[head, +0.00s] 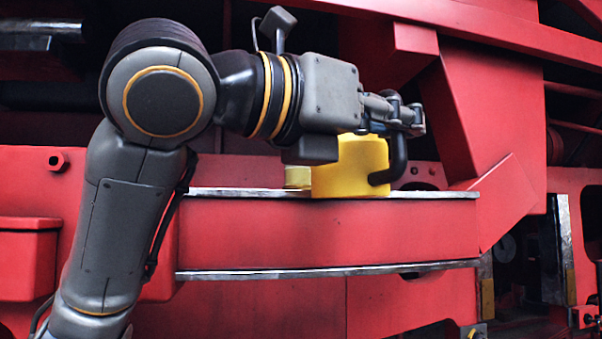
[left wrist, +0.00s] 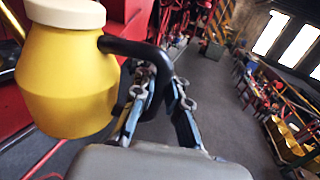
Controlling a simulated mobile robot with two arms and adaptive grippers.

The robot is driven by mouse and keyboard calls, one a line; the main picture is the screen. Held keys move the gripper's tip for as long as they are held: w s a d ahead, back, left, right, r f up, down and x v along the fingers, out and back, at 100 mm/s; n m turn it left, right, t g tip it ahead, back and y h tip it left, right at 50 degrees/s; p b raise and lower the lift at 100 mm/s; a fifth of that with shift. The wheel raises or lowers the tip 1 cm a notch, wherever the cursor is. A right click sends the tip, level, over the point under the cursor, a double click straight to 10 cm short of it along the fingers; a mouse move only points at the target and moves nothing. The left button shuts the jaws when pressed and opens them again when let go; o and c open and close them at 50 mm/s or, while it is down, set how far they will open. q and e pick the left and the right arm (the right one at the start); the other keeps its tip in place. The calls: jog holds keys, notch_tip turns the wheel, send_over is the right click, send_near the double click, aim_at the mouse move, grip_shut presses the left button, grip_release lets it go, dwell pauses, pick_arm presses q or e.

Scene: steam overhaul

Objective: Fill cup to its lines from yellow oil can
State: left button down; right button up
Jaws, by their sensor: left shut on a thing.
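The yellow oil can (head: 352,172) is at the red beam in the head view, its upper part partly hidden by my gripper. It looks about upright; I cannot tell whether it rests on the beam. My left gripper (head: 405,118) is shut on its black handle (head: 397,160). In the left wrist view the can (left wrist: 62,85) has a cream cap (left wrist: 65,13), and the handle (left wrist: 125,46) runs between the fingers of my left gripper (left wrist: 160,85). A small yellow cup-like piece (head: 298,177) shows just left of the can. No fill lines are visible. My right gripper is not in view.
The red beam (head: 330,232) has bare metal edges. A slanted red brace (head: 495,200) stands right of the can, and red bars (head: 455,22) cross above the gripper. The left wrist view shows open grey floor (left wrist: 220,80) and yellow bins (left wrist: 285,138) at the right.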

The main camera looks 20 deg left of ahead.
pick_arm(q)
jog(key=s+a+r+p, duration=0.3)
jog(key=s+a, duration=0.1)
jog(key=s, duration=0.5)
jog(key=shift+a+r, duration=0.1)
dwell(0.4)
